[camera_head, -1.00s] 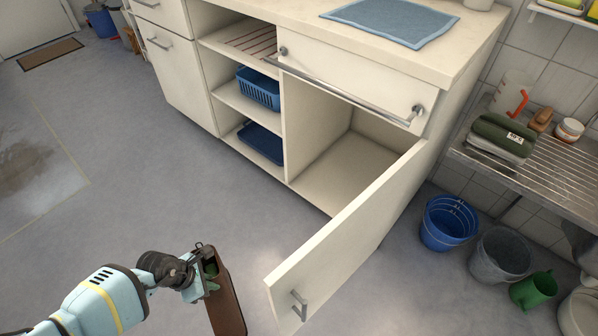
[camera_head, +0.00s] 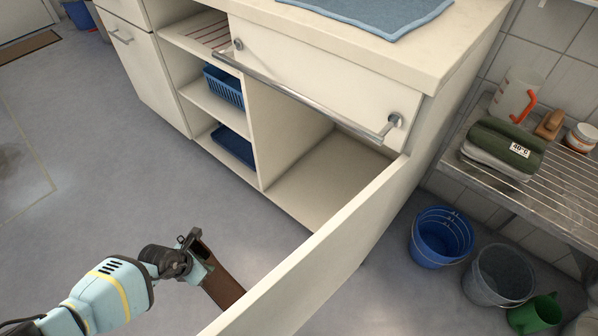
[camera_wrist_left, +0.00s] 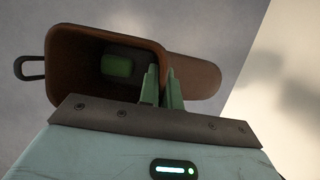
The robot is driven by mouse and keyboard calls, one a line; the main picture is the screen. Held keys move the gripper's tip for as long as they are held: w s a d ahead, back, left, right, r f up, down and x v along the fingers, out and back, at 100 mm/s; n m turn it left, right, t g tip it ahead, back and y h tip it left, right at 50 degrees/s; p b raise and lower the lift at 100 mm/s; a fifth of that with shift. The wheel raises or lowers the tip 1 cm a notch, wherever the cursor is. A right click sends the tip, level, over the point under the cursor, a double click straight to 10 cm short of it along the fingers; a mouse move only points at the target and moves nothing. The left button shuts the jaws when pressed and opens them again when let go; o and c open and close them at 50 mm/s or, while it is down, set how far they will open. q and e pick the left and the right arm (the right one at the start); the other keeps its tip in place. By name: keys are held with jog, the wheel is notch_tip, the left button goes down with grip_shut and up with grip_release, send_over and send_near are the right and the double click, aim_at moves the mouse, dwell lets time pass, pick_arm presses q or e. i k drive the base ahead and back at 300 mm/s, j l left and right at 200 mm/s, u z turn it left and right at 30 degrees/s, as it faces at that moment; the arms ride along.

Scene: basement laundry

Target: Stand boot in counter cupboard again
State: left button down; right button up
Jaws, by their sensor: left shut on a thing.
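My left gripper (camera_head: 203,264) is shut on the brown boot (camera_head: 223,288) at its top edge and holds it up in front of the cupboard. In the left wrist view the boot (camera_wrist_left: 65,75) shows its open top, with a pull loop at the left, and the green fingers (camera_wrist_left: 162,88) grip its wall. The open door hides the boot's lower part in the head view. The counter cupboard (camera_head: 325,180) stands open, and its visible floor is bare. Its door (camera_head: 315,255) swings out toward me, to the right of the boot. My right gripper is not in view.
Left of the cupboard, open shelves hold a blue basket (camera_head: 224,88) and a blue tray (camera_head: 234,147). A metal rail (camera_head: 300,98) crosses the front above the opening. Blue (camera_head: 441,238) and grey (camera_head: 498,275) buckets stand right of the door. Floor left of the cupboard is clear.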

aim_at(335, 193)
jog(key=i+l, duration=0.35)
jog(key=l, duration=0.15)
jog(key=i+l, duration=0.3)
jog(key=l, duration=0.2)
jog(key=i+l, duration=0.35)
jog(key=l, duration=0.1)
